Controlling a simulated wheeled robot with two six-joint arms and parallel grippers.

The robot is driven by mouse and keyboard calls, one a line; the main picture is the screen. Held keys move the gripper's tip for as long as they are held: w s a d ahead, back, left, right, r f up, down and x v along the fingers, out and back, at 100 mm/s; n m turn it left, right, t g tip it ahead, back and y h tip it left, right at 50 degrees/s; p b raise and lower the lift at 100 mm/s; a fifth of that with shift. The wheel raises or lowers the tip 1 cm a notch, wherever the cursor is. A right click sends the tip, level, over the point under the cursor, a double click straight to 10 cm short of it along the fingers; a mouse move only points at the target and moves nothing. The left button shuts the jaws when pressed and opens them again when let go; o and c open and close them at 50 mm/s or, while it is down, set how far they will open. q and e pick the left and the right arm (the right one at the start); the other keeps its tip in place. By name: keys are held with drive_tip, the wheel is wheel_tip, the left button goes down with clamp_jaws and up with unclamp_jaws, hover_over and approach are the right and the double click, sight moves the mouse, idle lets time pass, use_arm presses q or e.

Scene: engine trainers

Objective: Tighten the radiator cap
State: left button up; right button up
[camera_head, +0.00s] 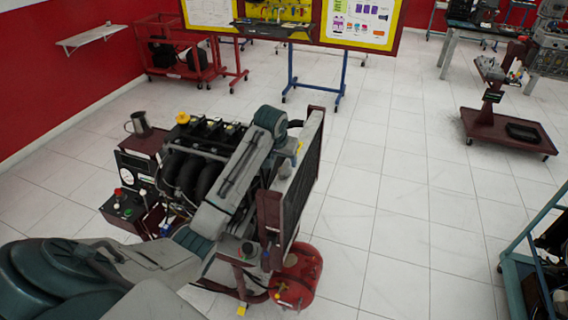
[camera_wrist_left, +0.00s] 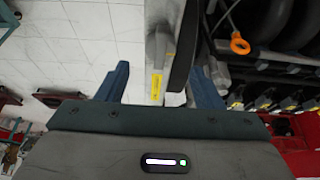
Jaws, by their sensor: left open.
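The radiator (camera_head: 304,180) stands upright at the right end of the engine trainer. My left gripper (camera_head: 287,148) is above the radiator's top edge, and its fingers are hard to make out in the head view. In the left wrist view my left gripper (camera_wrist_left: 160,80) is open, with its two blue fingers apart. A grey part with a yellow label (camera_wrist_left: 157,84) shows between the fingers, beside a dark edge; I cannot tell whether they touch it. I cannot clearly make out the radiator cap, which may be partly hidden by my gripper. My right gripper is out of view.
The engine (camera_head: 195,160) lies left of the radiator, with a yellow cap (camera_head: 183,118) on top. A red tank (camera_head: 296,275) sits low in front.

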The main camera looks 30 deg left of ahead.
sight(285, 168)
use_arm(q)
drive_tip(key=p+x, duration=0.1)
drive_tip(key=x, duration=0.4)
drive_tip(key=shift+w+a+f, duration=0.1)
drive_tip(key=shift+w+f, duration=0.05)
drive_tip(key=shift+f, duration=0.25)
drive_tip(key=c, duration=1)
